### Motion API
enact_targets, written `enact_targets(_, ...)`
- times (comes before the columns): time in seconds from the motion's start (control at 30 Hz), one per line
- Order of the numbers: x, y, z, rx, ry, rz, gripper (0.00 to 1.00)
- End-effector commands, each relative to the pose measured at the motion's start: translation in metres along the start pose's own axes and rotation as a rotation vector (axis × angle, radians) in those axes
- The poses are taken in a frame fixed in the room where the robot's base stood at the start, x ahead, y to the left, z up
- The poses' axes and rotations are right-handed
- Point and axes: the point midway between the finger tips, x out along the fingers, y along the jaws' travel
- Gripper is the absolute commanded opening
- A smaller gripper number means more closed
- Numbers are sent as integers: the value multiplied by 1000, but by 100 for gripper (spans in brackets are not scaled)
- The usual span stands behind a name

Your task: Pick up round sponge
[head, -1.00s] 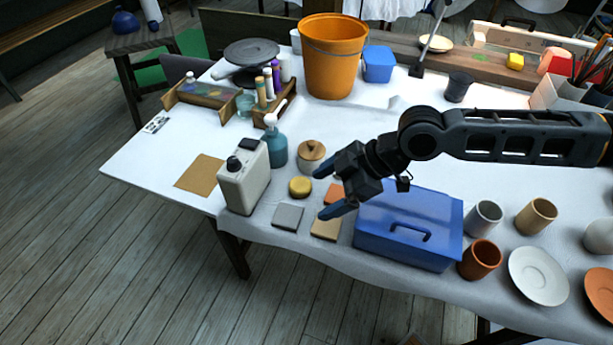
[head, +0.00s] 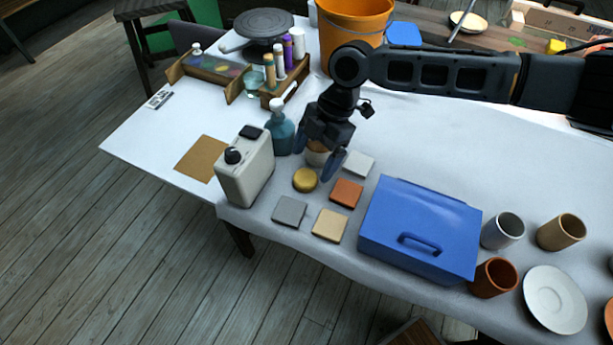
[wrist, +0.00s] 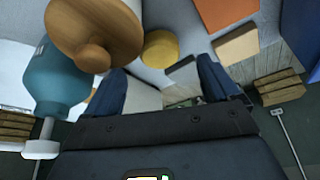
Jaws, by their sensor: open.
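The round sponge (head: 305,180) is a small yellow disc lying flat on the white-covered table, near the front edge. It also shows in the wrist view (wrist: 161,48), beyond the fingers near the top middle. My gripper (head: 318,168) is open and points down, above and just behind the sponge in the head view. Nothing is between its fingers, and it appears apart from the sponge. A jar with a wooden lid (wrist: 95,32) is right beside the gripper; in the head view my gripper mostly hides it.
A beige box with a knob (head: 246,172) and a teal pump bottle (head: 281,135) stand to the left. Square tiles, grey (head: 290,211), tan (head: 330,225), orange (head: 346,193) and white (head: 358,163), lie close around. A blue toolbox (head: 420,225) stands to the right.

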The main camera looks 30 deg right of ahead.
Motion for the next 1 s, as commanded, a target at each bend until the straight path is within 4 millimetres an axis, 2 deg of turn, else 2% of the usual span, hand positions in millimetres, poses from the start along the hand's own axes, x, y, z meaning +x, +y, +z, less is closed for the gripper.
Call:
enact_targets(0.4,48,0,0,1,0,0,89)
enact_targets(0.63,50,0,1,1,-1,2,88)
enact_targets(1.0,49,0,1,2,-1,2,52)
